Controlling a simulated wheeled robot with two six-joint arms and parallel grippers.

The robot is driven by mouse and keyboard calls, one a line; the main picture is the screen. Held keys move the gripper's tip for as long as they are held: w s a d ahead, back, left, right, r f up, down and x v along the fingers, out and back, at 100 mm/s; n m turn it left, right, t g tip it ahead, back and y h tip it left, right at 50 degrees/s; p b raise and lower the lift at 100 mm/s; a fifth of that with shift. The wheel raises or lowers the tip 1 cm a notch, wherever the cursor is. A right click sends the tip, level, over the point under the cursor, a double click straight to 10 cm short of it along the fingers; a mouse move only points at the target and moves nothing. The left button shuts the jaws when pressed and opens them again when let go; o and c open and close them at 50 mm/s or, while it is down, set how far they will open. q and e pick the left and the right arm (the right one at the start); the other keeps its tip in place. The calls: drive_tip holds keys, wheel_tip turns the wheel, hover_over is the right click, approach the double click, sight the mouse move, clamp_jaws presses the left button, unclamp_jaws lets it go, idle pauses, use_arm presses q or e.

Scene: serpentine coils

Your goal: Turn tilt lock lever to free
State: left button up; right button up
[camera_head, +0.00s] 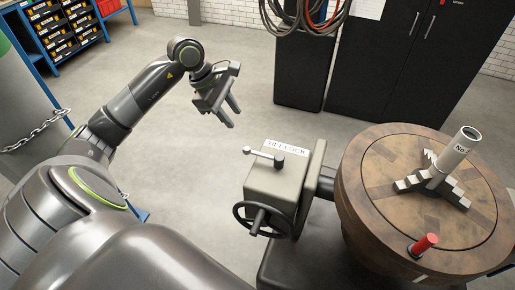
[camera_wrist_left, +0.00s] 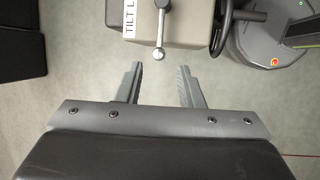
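The tilt lock lever (camera_head: 262,155) is a short metal bar with a light ball knob at its left end and a dark pivot at its right. It sits on top of a beige box (camera_head: 272,187) with a "TILT LOCK" label (camera_head: 286,147). In the left wrist view the lever (camera_wrist_left: 160,25) points down toward my gripper, its ball knob beyond the fingertips. My left gripper (camera_head: 233,113) is open and empty, above and to the upper left of the lever, apart from it. It also shows in the left wrist view (camera_wrist_left: 160,75). My right gripper is not in view.
A dark handwheel (camera_head: 262,219) is on the box's front. A round wooden-topped table (camera_head: 375,215) stands right, bearing a stepped clamp with a grey cylinder (camera_head: 453,150) and a red knob (camera_head: 424,243). Black cabinets (camera_head: 400,60) stand behind. Floor left of the box is clear.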

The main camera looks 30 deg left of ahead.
sight(258, 154)
use_arm(q)
drive_tip(key=p+x, duration=0.4)
drive_tip(key=x, duration=1.1)
drive_tip(key=shift+d+f, duration=0.1)
drive_tip(key=shift+d, duration=0.1)
drive_tip(key=shift+w+d+f+p, duration=0.1)
drive_tip(key=shift+d+f+p, duration=0.15)
drive_tip(key=shift+f, duration=0.4)
drive_tip(key=shift+c, duration=0.4)
clamp_jaws()
